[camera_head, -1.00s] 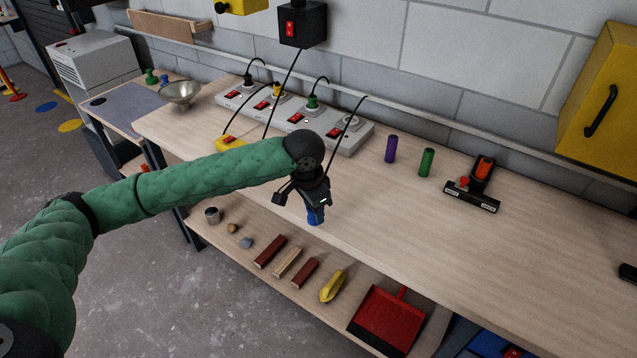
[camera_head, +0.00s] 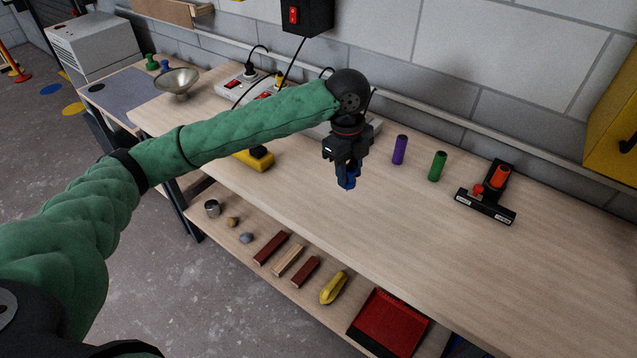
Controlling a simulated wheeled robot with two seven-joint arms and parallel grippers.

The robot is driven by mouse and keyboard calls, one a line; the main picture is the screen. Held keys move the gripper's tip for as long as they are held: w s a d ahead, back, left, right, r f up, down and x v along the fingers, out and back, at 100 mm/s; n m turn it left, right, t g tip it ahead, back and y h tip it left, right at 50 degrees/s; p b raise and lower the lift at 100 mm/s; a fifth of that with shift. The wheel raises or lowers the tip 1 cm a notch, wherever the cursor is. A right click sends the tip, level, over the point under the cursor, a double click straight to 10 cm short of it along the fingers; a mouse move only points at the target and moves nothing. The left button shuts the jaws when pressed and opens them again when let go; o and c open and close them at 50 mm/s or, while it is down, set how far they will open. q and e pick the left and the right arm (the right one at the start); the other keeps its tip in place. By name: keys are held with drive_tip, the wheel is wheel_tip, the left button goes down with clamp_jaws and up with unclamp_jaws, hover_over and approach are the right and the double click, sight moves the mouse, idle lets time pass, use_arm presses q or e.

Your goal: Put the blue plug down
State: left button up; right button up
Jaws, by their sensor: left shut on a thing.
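My left gripper (camera_head: 348,175) is shut on the blue plug (camera_head: 348,183), which points down below the fingers. It is over the wooden workbench (camera_head: 400,225), left of the purple cylinder (camera_head: 399,150). I cannot tell whether the plug touches the bench top. A dark cord shows beside my wrist. My right gripper is not in view.
A power strip (camera_head: 232,87) with plugs lies at the back, partly hidden by my arm. The front middle of the bench is clear.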

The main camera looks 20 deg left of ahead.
use_arm(q)
drive_tip(key=w+a+f+p, duration=0.1)
drive_tip(key=a+f, duration=0.1)
drive_tip(key=a, duration=0.1)
drive_tip(key=w+a+f+p, duration=0.1)
drive_tip(key=w+a+f, duration=0.1)
drive_tip(key=a, duration=0.1)
drive_tip(key=w+a+f+p, duration=0.1)
drive_tip(key=w+a+f, duration=0.1)
drive_tip(key=a, duration=0.1)
drive_tip(key=shift+p, duration=0.4)
drive_tip(key=shift+w+a+f, duration=0.15)
drive_tip(key=shift+a, duration=0.05)
drive_tip(key=shift+f+p, duration=0.3)
drive_tip(key=shift+f, duration=0.15)
wheel_tip(320, 180, down, 3)
drive_tip(key=shift+p, duration=0.8)
drive_tip(key=shift+f, duration=0.1)
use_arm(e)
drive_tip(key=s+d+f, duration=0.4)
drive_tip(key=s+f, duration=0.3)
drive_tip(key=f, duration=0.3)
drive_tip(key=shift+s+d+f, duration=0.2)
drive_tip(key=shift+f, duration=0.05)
use_arm(q)
drive_tip(key=shift+d+f, duration=0.1)
drive_tip(key=shift+f, duration=0.4)
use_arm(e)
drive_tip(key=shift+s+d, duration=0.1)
